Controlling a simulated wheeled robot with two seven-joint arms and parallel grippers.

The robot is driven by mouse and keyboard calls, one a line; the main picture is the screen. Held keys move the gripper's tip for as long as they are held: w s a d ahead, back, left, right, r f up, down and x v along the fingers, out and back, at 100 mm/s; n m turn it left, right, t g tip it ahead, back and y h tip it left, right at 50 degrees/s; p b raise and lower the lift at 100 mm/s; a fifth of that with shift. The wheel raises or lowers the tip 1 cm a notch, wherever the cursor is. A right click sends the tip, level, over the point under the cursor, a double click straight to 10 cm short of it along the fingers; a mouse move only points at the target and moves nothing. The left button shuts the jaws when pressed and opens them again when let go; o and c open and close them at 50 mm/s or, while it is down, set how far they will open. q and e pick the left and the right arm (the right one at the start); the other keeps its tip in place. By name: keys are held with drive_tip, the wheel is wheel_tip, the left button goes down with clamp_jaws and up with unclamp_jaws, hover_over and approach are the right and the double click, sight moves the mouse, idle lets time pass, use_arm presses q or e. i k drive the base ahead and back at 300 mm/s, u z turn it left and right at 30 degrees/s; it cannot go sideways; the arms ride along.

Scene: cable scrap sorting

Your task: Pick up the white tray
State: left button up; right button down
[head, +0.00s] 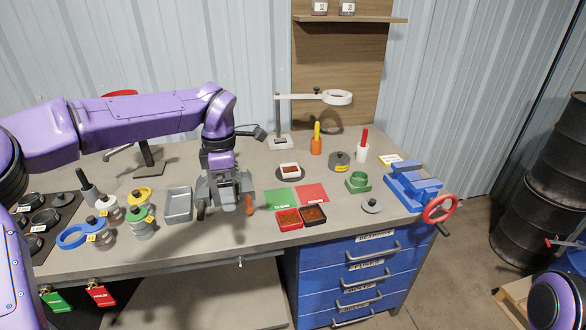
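A small white tray (289,168) with reddish-brown contents sits on a dark round base (290,175) near the middle of the table. My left gripper (225,208) points down in front and to the left of it, apart from it. Its fingers look spread, and I see nothing clearly held between them. A small orange-brown object (249,205) shows by its right finger; I cannot tell whether they touch. My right gripper is out of view.
A grey metal tray (178,205) lies left of the gripper. Green (283,198) and red (312,193) mats and two small trays with brown contents (289,219) (313,215) lie to the right. A magnifier lamp (338,97) stands behind; a blue vise (412,187) is at right.

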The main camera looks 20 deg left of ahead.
sight(288, 170)
drive_tip(key=i, duration=1.4)
